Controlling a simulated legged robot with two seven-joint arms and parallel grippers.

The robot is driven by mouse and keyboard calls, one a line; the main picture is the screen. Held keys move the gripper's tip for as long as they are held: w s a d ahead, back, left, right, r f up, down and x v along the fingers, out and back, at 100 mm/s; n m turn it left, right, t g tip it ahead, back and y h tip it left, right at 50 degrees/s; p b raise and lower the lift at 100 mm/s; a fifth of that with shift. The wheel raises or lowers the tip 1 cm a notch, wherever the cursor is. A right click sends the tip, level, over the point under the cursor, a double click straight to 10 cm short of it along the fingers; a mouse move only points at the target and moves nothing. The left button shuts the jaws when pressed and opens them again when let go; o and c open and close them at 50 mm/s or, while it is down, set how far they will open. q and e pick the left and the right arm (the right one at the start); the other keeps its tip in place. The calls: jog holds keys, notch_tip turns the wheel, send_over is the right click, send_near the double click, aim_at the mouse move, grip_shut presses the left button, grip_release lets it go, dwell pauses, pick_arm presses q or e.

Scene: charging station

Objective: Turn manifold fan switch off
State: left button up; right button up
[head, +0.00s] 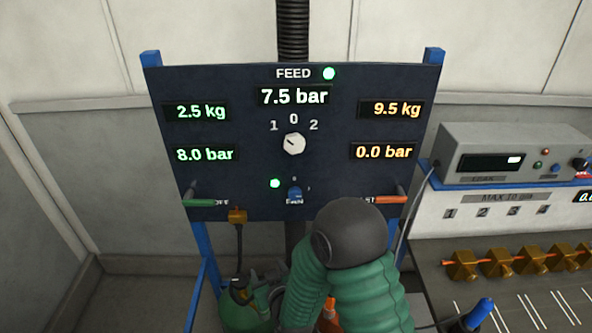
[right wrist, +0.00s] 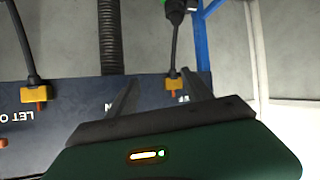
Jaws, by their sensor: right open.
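The dark feed panel (head: 240,85) stands ahead. Low in its middle is a small blue switch (head: 295,193), with a lit green lamp (head: 275,183) to its left. Its label is too small to read surely, and its setting is unclear. Above it is a white knob (head: 293,143) marked 1, 0, 2, its dark mark toward the upper left. My right arm rises in front of the panel's lower right, hiding its gripper's fingertips in the head view. In the right wrist view my right gripper (right wrist: 160,90) is open and empty by the panel's edge. The left gripper is not seen.
A green handle (head: 199,203) and an orange handle (head: 391,199) sit at the panel's lower corners. A yellow hose fitting (head: 237,216) hangs below. At right is a bench with brass valves (head: 500,263) and a grey instrument box (head: 455,145).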

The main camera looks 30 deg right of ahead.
jog(key=d+r+m+t+h+p, duration=0.2)
jog(key=d+r+h+p, duration=0.2)
jog(key=r, duration=0.4)
jog(key=t+h+p, duration=0.1)
jog(key=h+p, duration=0.2)
send_near(295, 196)
jog(key=p+x, duration=0.1)
jog(key=x, duration=0.2)
jog(key=p+x, duration=0.1)
jog(key=x, duration=0.1)
jog(key=p+x, duration=0.1)
jog(key=x, duration=0.2)
jog(key=shift+w+a+r, duration=0.1)
jog(key=shift+w+r, duration=0.1)
jog(key=shift+w, duration=0.25)
jog(key=shift+w+d+f, duration=0.1)
jog(key=shift+w+d, duration=0.15)
jog(key=shift+d+f+m, duration=0.2)
jog(key=shift+d+m, duration=0.1)
jog(key=shift+d, duration=0.2)
jog(key=shift+c, duration=1.4)
jog(key=shift+w+a, duration=0.1)
jog(key=shift+a, duration=0.2)
jog(key=c, duration=0.7)
grip_shut()
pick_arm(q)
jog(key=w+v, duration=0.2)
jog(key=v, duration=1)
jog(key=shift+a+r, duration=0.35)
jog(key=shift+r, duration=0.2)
